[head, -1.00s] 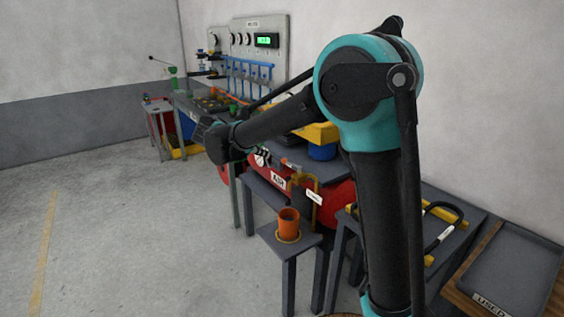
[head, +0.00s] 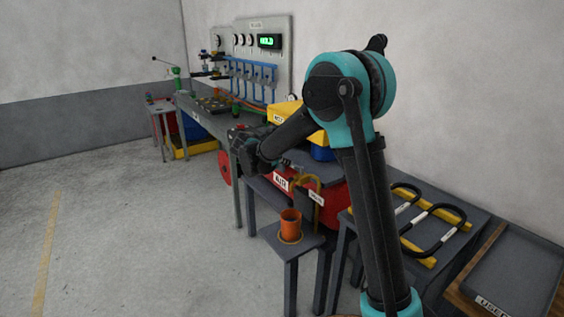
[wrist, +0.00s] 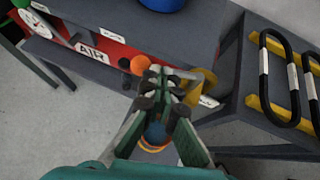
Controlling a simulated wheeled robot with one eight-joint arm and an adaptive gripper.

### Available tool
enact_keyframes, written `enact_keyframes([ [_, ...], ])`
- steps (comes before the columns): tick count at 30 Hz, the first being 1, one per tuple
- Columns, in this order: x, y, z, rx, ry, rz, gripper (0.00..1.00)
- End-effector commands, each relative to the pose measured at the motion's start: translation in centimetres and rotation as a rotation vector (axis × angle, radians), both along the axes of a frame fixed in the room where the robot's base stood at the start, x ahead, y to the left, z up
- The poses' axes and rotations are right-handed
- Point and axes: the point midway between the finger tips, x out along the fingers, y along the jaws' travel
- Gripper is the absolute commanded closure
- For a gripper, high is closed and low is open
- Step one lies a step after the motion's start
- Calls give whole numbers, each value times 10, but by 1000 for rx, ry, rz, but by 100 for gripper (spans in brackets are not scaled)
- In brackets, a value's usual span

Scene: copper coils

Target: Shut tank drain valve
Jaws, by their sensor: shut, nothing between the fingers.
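The red tank (head: 333,205) lies under a dark shelf, and its red side with an AIR label shows in the wrist view (wrist: 113,53). A yellow bent bracket (head: 318,187) with a white tag stands at its front; it also shows right of my fingertips in the wrist view (wrist: 209,82). An orange round knob (wrist: 140,64) and a small black one sit by the tank, just left of my fingertips; I cannot tell which part is the drain valve. My gripper (wrist: 158,78) is shut and empty, and looks apart from the knob. In the head view my gripper (head: 243,138) is seen from behind.
An orange cup (head: 290,225) stands on a small stool below, partly behind my fingers in the wrist view. Black coils on yellow bars lie on a table (head: 395,213) at right. A used tray (head: 515,270) is at far right. Floor at left is clear.

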Motion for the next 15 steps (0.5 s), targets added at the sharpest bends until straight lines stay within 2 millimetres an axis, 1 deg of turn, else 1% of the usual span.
enact_keyframes([
  [11,1,-1,-1,0,0,-3,100],
  [15,7,-1,-1,0,1,-62,100],
])
